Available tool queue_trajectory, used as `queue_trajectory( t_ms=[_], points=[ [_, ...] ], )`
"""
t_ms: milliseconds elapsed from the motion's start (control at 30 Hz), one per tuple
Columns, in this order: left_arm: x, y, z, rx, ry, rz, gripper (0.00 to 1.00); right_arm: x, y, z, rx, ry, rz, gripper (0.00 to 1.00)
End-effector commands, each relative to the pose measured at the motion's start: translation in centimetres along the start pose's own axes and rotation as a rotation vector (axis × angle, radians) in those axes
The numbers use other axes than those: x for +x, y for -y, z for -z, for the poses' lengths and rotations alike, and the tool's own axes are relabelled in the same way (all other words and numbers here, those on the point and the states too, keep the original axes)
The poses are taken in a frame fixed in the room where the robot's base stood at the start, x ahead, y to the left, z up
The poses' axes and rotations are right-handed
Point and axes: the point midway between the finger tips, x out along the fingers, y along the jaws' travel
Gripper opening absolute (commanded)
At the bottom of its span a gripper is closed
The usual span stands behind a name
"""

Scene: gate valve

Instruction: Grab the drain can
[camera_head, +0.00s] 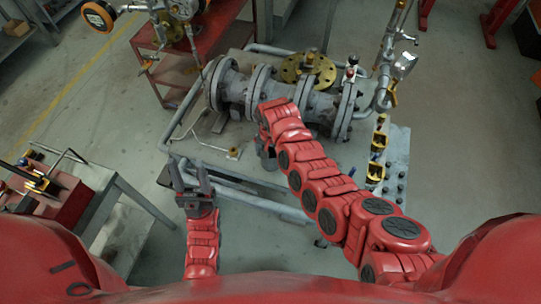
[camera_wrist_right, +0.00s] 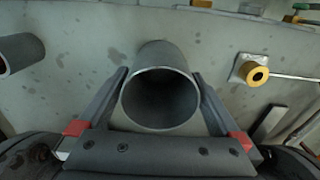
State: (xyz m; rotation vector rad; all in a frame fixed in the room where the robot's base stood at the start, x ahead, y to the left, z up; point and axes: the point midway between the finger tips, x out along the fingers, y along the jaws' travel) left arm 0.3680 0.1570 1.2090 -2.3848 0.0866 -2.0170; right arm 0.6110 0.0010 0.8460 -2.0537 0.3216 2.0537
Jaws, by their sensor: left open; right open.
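The drain can, a grey open-topped cylinder, shows in the right wrist view (camera_wrist_right: 160,99), where I look into its dark mouth. My right gripper (camera_wrist_right: 160,76) is open, with one finger on each side of the can. Both fingers look close to its wall; I cannot tell whether they touch it. In the head view my right gripper (camera_head: 267,152) is below the grey pipe and flange assembly, and my wrist mostly hides it and the can. My left gripper (camera_head: 191,178) is open and empty, its fingers pointing up, left of the right arm.
The flanged valve pipework (camera_head: 235,88) lies just above my right wrist. A grey tube end (camera_wrist_right: 22,53) and a yellow round fitting (camera_wrist_right: 253,73) flank the can. A red tool cart (camera_head: 65,195) stands at the left. Thin pipes run near my left gripper.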

Motion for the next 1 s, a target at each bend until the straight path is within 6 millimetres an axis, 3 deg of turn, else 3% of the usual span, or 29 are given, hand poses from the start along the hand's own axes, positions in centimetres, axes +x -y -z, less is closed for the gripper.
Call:
queue_trajectory(
  t_ms=[333, 767, 1000],
  points=[
    [0.08, 0.00, 0.01, 0.000, 0.000, 0.000, 0.50, 0.34, -0.04, -0.04, 0.000, 0.001, 0.000, 0.98],
    [0.09, 0.00, 0.01, 0.000, 0.000, 0.000, 0.50, 0.31, -0.02, -0.03, 0.000, 0.000, 0.000, 0.21],
    [0.06, 0.00, 0.01, 0.000, 0.000, 0.000, 0.50, 0.27, -0.01, -0.01, 0.000, 0.000, 0.000, 0.21]
  ],
)
